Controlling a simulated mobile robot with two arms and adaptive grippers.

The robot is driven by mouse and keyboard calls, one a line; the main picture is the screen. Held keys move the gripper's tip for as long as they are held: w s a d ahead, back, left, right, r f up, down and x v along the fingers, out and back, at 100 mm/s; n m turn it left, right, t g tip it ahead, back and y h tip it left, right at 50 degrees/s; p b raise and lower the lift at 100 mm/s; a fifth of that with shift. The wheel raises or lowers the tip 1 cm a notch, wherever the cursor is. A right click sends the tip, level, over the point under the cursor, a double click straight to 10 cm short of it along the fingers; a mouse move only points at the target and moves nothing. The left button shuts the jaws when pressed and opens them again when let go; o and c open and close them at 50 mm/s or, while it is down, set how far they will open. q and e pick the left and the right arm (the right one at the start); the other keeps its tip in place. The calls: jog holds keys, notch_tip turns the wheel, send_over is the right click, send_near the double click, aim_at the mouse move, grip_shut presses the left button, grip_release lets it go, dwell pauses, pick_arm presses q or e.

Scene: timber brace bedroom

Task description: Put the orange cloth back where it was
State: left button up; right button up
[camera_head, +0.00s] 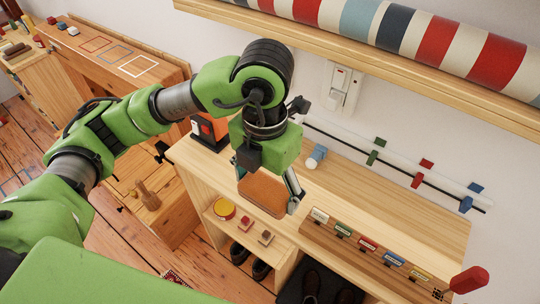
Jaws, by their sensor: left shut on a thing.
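The orange cloth (262,193) shows as a flat, folded brownish-orange piece just under my left gripper (266,188). My left gripper is shut on it, with a finger at each side of the cloth. The gripper points down in front of the light wooden bench (405,185), over its front edge and the open shelf as seen in the picture. I cannot tell how far the cloth is above the wood. My right gripper is not in view.
Labelled holders (368,243) line the bench front. A striped roll (420,40) lies above. The bench top's middle is clear.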

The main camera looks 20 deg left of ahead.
pick_arm(q)
jog(key=w+a+f+p, duration=0.1)
jog(key=w+f, duration=0.1)
jog(key=w, duration=0.2)
jog(key=w+a+f+p, duration=0.1)
jog(key=w+a+f, duration=0.1)
jog(key=w+f, duration=0.1)
jog(key=w+a+f+p, duration=0.1)
jog(key=w+f, duration=0.2)
jog(key=w, duration=0.2)
jog(key=shift+a+p, duration=0.15)
jog(key=shift+p, duration=0.25)
jog(key=shift+w+a+f, duration=0.15)
jog(key=shift+w+f, duration=0.05)
jog(key=shift+f, duration=0.3)
jog(key=f, duration=0.1)
jog(key=f+p, duration=0.2)
jog(key=shift+w, duration=0.25)
jog(key=shift+f, duration=0.25)
jog(key=shift+f, duration=0.1)
